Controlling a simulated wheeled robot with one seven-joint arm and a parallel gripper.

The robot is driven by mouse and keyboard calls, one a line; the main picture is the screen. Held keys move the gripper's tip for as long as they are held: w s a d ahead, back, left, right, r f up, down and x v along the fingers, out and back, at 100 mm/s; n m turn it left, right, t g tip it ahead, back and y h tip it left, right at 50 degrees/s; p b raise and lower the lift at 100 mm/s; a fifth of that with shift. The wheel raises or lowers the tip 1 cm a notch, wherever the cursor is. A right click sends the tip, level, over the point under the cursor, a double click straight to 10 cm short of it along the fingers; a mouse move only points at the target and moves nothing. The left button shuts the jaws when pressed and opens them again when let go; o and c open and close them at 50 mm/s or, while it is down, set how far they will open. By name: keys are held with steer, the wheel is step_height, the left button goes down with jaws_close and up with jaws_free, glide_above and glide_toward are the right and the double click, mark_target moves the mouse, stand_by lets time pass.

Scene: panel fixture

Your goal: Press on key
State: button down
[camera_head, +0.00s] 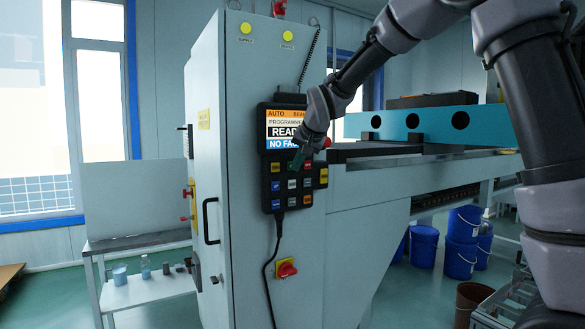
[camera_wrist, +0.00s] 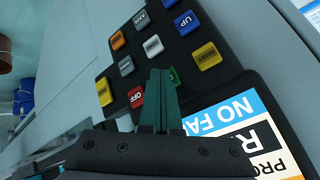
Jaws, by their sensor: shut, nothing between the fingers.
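The black control pendant (camera_head: 266,190) hangs on the front of the grey cabinet, with a lit screen above several coloured keys. In the wrist view a green key (camera_wrist: 174,75) sits beside the red OFF key (camera_wrist: 136,97); my fingers hide much of the green key, and its label cannot be read. The red key also shows in the head view (camera_head: 307,164). My gripper (camera_wrist: 161,72) is shut and empty, its dark green fingertips over or just in front of the green key. It also shows in the head view (camera_head: 293,164). I cannot tell whether it touches the key.
Yellow (camera_wrist: 206,56), white (camera_wrist: 153,46), blue and orange keys lie close around the fingertips. The pendant screen (camera_head: 285,129) reads READY. A teal beam (camera_head: 410,122) extends to the right.

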steer(key=shift+s, duration=0.1)
steer(key=shift+s+d, duration=0.45)
steer(key=shift+s, duration=0.1)
steer(key=s+d, duration=0.2)
steer(key=s, duration=0.2)
steer(key=shift+s+d, duration=0.1)
steer(key=shift+d, duration=0.3)
stand_by(0.4)
